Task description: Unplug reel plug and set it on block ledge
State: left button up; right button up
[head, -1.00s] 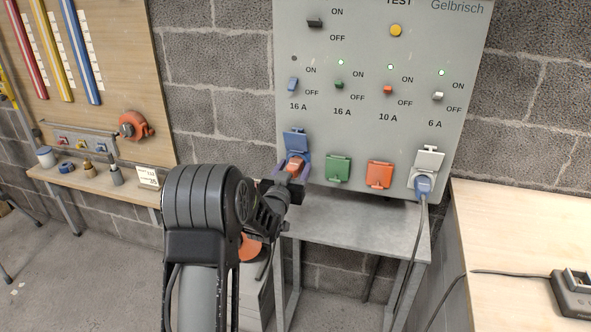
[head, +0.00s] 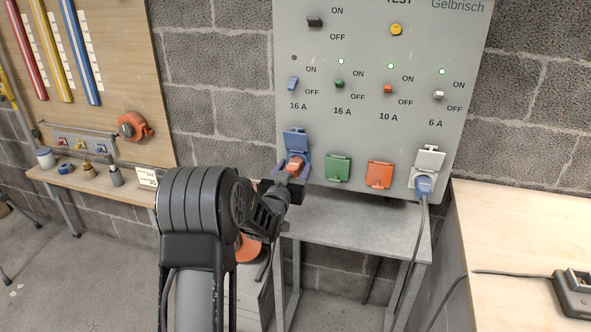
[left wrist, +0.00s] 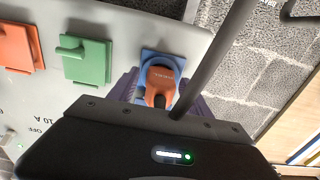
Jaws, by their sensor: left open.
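An orange plug (head: 295,167) sits in the blue socket (head: 297,142) at the lower left of the grey panel, with the socket's blue lid raised. The plug also shows in the left wrist view (left wrist: 161,82), seated in its blue socket (left wrist: 168,58). My left gripper (head: 290,183) is open, right at the plug, and hides its lower part. Whether the fingers touch the plug I cannot tell. An orange round part (head: 249,249), perhaps the reel, is partly hidden behind my left arm. I cannot clearly identify the block ledge. My right gripper is not in view.
Closed green (head: 338,168) and orange (head: 379,174) sockets are to the right of the plug. A blue plug with a cable (head: 424,185) is in the rightmost socket. A grey table (head: 350,232) stands below the panel; its visible top is bare. A wooden bench (head: 520,235) is at right.

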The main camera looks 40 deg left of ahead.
pick_arm(q)
grip_shut()
dwell(0.6)
jog(key=shift+s, duration=0.1)
dwell(0.4)
jog(key=shift+b+v, duration=0.65)
jog(key=shift+v, duration=2.25)
jog(key=shift+d, duration=0.1)
